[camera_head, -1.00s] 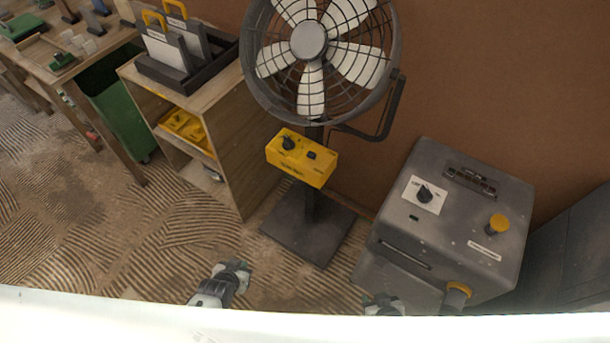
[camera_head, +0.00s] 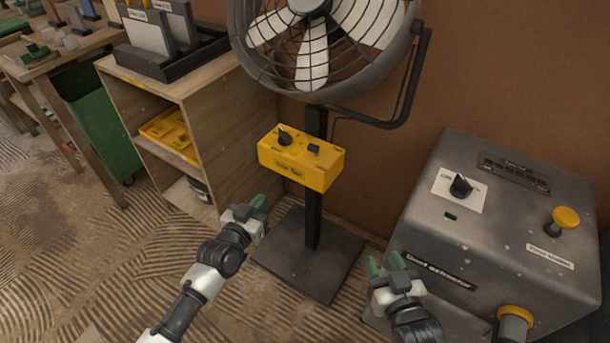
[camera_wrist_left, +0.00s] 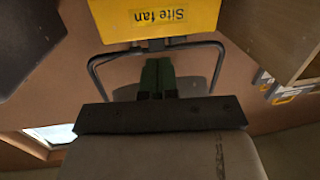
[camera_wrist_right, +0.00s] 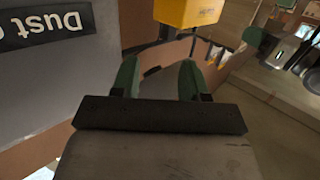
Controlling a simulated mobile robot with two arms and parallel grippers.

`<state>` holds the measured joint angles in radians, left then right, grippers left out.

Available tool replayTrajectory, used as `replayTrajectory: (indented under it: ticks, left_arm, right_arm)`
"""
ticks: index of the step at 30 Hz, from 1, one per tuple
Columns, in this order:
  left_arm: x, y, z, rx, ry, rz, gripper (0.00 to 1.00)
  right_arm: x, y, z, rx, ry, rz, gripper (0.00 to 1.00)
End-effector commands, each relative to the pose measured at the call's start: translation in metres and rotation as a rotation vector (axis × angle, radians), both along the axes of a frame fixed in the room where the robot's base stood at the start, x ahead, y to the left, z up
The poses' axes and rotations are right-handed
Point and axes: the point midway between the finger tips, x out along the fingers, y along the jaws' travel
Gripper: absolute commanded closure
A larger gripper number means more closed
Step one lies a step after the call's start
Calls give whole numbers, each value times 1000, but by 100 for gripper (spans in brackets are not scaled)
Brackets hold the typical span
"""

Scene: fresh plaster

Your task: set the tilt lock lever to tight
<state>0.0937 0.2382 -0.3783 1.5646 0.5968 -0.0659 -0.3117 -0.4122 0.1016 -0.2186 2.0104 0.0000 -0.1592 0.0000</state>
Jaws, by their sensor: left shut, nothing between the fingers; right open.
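The site fan (camera_head: 312,68) stands against the brown wall, its caged head cut off at the top of the head view. A dark curved yoke (camera_head: 408,75) runs down its right side to the post. I cannot make out a tilt lock lever in any view. The yellow control box (camera_head: 300,158) sits on the post and also shows in the left wrist view (camera_wrist_left: 155,18). My left gripper (camera_head: 259,202) is shut and empty, below and left of the box. My right gripper (camera_head: 385,264) is open and empty, beside the dust extractor's front.
The grey dust extractor (camera_head: 425,215) stands at the right, with a dial and yellow knobs. A wooden shelf unit (camera_head: 237,128) stands left of the fan, with a green bin (camera_head: 105,125) beyond it. The fan's flat base (camera_head: 300,265) lies on the floor.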

Motion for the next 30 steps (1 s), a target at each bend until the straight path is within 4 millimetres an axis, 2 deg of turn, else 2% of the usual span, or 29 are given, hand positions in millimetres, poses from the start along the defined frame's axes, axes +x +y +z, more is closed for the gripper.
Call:
replayTrajectory:
  ticks: [1,8,15,22,30]
  left_arm:
    - [3,-4,-7,-12,-41,-12,100]
    - [5,-20,14,-74,-197,-63,100]
    - [-3,-32,34,-124,-319,-111,100]
    - [-8,-36,46,-144,-365,-130,100]
    - [-8,-36,48,-145,-366,-131,100]
  right_arm:
    - [0,1,-7,10,-40,1,56]
    - [-8,1,17,53,-206,5,56]
    - [-24,-2,40,89,-341,8,56]
    - [-32,-4,52,102,-392,9,56]
    - [-32,-4,55,103,-395,9,56]
